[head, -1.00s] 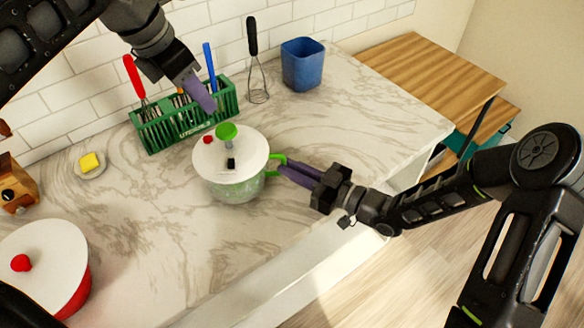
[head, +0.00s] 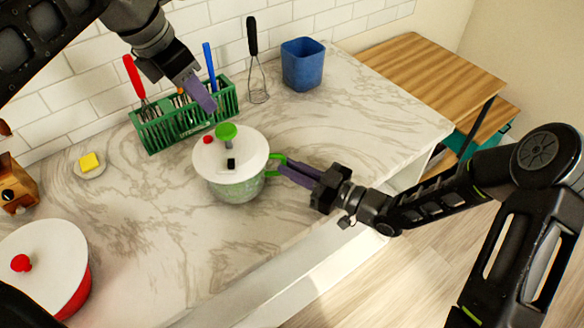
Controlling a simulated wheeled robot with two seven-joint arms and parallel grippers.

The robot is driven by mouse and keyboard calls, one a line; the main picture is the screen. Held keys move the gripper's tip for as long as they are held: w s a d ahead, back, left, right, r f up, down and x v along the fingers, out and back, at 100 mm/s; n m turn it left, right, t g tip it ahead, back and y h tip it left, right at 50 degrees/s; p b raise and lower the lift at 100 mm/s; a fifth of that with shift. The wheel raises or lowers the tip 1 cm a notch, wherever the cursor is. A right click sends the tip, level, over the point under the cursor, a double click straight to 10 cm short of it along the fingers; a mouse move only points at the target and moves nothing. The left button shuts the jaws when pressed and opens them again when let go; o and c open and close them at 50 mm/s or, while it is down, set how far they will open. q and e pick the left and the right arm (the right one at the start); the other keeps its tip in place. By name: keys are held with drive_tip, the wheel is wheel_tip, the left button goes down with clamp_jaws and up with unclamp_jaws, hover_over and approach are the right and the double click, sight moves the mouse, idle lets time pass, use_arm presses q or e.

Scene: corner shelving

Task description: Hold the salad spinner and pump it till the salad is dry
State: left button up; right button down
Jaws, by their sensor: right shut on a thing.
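The salad spinner (head: 236,185) stands upright on the marble counter. It has a white lid (head: 213,160), a green pump knob (head: 226,132) on a grey stem, a small red button and a small black part on the lid. Its bowl is pale green and see-through, with a green handle on the right side. My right gripper (head: 280,167) is shut on that handle from the right. My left gripper (head: 210,104) is above and behind the spinner, in front of the green rack, apart from the knob. Its fingers overlap in this view, so their opening is not clear.
A green utensil rack (head: 183,125) stands behind the spinner, with a whisk (head: 257,75) and blue cup (head: 303,64) to its right. A butter dish (head: 91,164) and a red pot with white lid (head: 42,260) are left.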

use_arm(q)
drive_tip(key=shift+a+f, duration=0.15)
drive_tip(key=shift+a, duration=0.05)
drive_tip(key=c, duration=0.3)
drive_tip(key=shift+w+a+f, duration=0.15)
drive_tip(key=shift+w+f, duration=0.05)
drive_tip(key=shift+f, duration=0.1)
drive_tip(key=shift+c, duration=0.7)
drive_tip(key=shift+w+d+f+m, duration=0.1)
drive_tip(key=shift+w+m, duration=0.1)
drive_tip(key=shift+m, duration=0.3)
drive_tip(key=shift+w+d+m, duration=0.1)
drive_tip(key=shift+w+m, duration=0.05)
drive_tip(key=shift+m, duration=0.35)
drive_tip(key=c, duration=0.3)
drive_tip(key=shift+d+m, duration=0.1)
drive_tip(key=shift+m, duration=0.8)
clamp_jaws()
drive_tip(key=d+m, duration=0.1)
drive_tip(key=m, duration=1)
drive_tip(key=w+d+m, duration=0.1)
drive_tip(key=m, duration=1)
drive_tip(key=r+m, duration=0.1)
drive_tip(key=m, duration=1)
drive_tip(key=shift+w+d+h, duration=0.2)
drive_tip(key=shift+d+h, duration=0.2)
